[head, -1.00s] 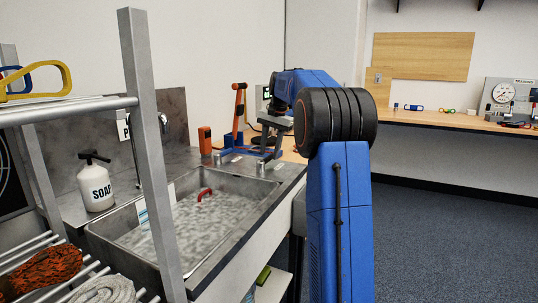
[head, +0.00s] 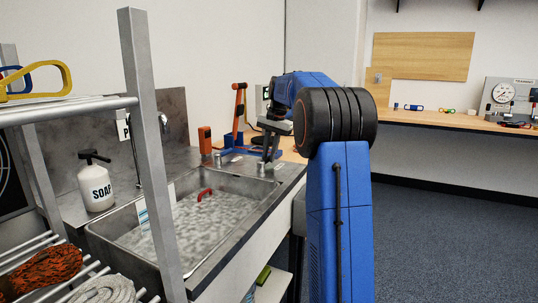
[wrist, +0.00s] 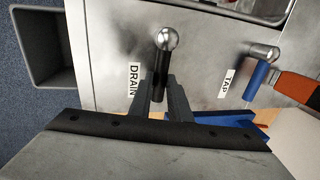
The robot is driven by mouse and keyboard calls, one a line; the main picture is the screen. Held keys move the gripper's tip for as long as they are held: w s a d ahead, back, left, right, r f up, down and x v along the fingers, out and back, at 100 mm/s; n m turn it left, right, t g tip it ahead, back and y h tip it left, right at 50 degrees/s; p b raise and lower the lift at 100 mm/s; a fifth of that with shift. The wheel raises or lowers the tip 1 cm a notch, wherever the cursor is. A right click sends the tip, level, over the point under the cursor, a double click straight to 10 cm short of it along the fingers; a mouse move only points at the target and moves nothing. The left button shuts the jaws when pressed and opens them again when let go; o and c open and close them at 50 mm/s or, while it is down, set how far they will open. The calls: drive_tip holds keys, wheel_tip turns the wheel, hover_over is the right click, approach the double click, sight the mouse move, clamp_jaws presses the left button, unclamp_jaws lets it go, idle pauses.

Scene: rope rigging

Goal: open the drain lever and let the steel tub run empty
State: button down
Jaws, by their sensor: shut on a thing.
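The steel tub (head: 262,190) is set in the counter in the head view and holds mottled grey water. A small red handle-like thing (head: 204,194) shows in the water. The drain lever (wrist: 160,72) has a black grip and a steel ball end, beside the DRAIN label (wrist: 133,80). My gripper (wrist: 162,90) is shut on the drain lever, one finger on each side of the black grip. In the head view my gripper (head: 270,152) is at the tub's far right corner, where the lever is too small to make out.
The tap lever (wrist: 257,80), with a blue grip, stands right of the drain lever by the TAP label (wrist: 226,83). A soap bottle (head: 97,186) stands left of the tub. A rack post (head: 150,150) crosses the near left. An orange-and-blue stand (head: 238,112) is behind my gripper.

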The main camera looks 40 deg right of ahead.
drive_tip(key=s+m, duration=0.1)
drive_tip(key=m, duration=0.1)
drive_tip(key=s+m, duration=0.1)
drive_tip(key=m, duration=0.1)
drive_tip(key=shift+s+d+h, duration=0.1)
drive_tip(key=shift+d+h, duration=0.1)
drive_tip(key=shift+h, duration=0.1)
drive_tip(key=m, duration=0.1)
drive_tip(key=s+m, duration=0.1)
drive_tip(key=shift+s+m+h, duration=0.25)
drive_tip(key=shift+m+h, duration=0.05)
drive_tip(key=s+m, duration=0.1)
drive_tip(key=m, duration=0.1)
drive_tip(key=s+m, duration=0.1)
drive_tip(key=m, duration=0.1)
drive_tip(key=shift+a+h, duration=0.4)
drive_tip(key=shift+s+a+m, duration=0.15)
drive_tip(key=shift+s+m, duration=0.1)
drive_tip(key=shift+m, duration=0.35)
drive_tip(key=shift+s+a+m, duration=0.15)
drive_tip(key=shift+s+m, duration=0.05)
drive_tip(key=shift+m, duration=0.4)
drive_tip(key=c, duration=1.6)
unclamp_jaws()
drive_tip(key=shift+c, duration=0.2)
wheel_tip(320, 180, up, 17)
drive_tip(key=s+a, duration=0.2)
drive_tip(key=shift+s, duration=0.4)
